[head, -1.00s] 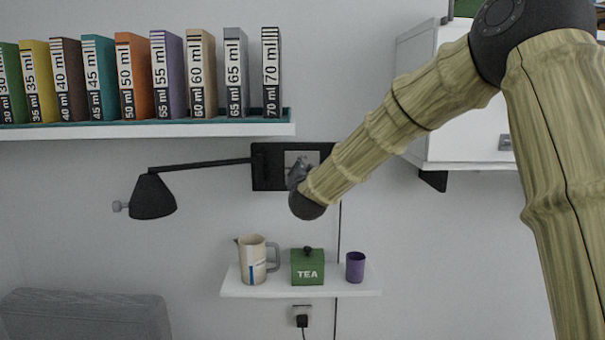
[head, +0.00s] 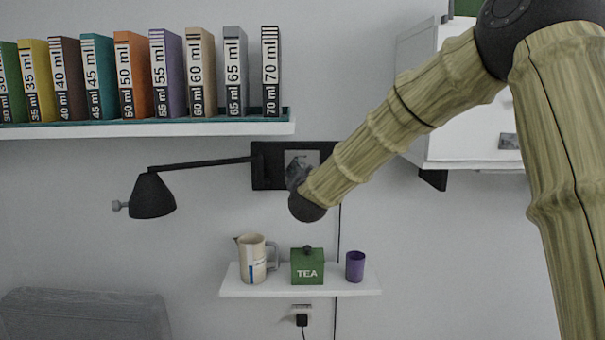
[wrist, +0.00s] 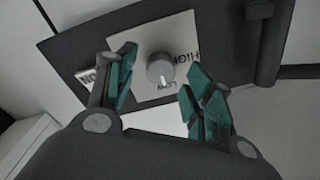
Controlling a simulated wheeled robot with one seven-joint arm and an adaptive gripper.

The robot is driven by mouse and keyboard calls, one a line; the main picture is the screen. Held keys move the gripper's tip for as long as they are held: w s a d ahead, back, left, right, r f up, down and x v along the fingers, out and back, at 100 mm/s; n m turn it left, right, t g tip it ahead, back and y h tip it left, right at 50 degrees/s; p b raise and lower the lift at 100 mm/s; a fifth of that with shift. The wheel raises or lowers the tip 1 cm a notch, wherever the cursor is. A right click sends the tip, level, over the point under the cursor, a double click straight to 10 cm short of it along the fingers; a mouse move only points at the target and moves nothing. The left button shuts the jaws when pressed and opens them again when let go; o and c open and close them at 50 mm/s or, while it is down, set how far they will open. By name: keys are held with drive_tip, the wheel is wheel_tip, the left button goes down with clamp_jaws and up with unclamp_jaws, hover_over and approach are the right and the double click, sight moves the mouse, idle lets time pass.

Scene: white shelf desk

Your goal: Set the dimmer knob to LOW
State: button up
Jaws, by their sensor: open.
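The dimmer knob (wrist: 160,68) is a round grey knob on a pale square plate (wrist: 150,93) set in a black wall panel. In the wrist view its white mark points down in the picture, toward the upside-down LOW label (wrist: 167,87). The HIGH label (wrist: 186,57) is to its right. My gripper (wrist: 163,63) is open, with teal-padded fingers on either side of the knob and gaps showing between pads and knob. In the head view my gripper (head: 297,174) is in front of the plate (head: 303,157), and the knob is hidden.
A black wall lamp (head: 153,197) hangs on an arm left of the panel. Below is a small shelf (head: 330,291) with a pitcher (head: 252,260), a green tea box (head: 307,269) and a purple cup (head: 355,266). A white cabinet (head: 465,130) is at right.

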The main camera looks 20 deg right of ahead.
drive_tip(key=v, duration=1)
drive_tip(key=shift+s, duration=0.3)
wheel_tip(320, 180, down, 24)
drive_tip(key=s+a+n+g+y, duration=0.2)
drive_tip(key=s+n+g, duration=0.1)
drive_tip(key=g, duration=0.1)
drive_tip(key=s+f+n+g+y, duration=0.15)
drive_tip(key=s+f, duration=0.35)
drive_tip(key=f, duration=0.6)
drive_tip(key=s+f+n+g, duration=0.1)
drive_tip(key=s+f+g, duration=0.2)
drive_tip(key=s+f, duration=0.5)
drive_tip(key=s+f+n+g, duration=0.2)
drive_tip(key=s+f+g, duration=0.3)
drive_tip(key=s+f, duration=1.2)
drive_tip(key=s+f+g, duration=0.2)
drive_tip(key=s+f, duration=0.2)
drive_tip(key=s, duration=0.5)
drive_tip(key=s+f+n+g, duration=0.1)
drive_tip(key=s+f, duration=0.3)
drive_tip(key=s, duration=0.5)
drive_tip(key=shift+s+g+y, duration=0.4)
drive_tip(key=shift+g+y, duration=0.05)
drive_tip(key=shift+g, duration=0.2)
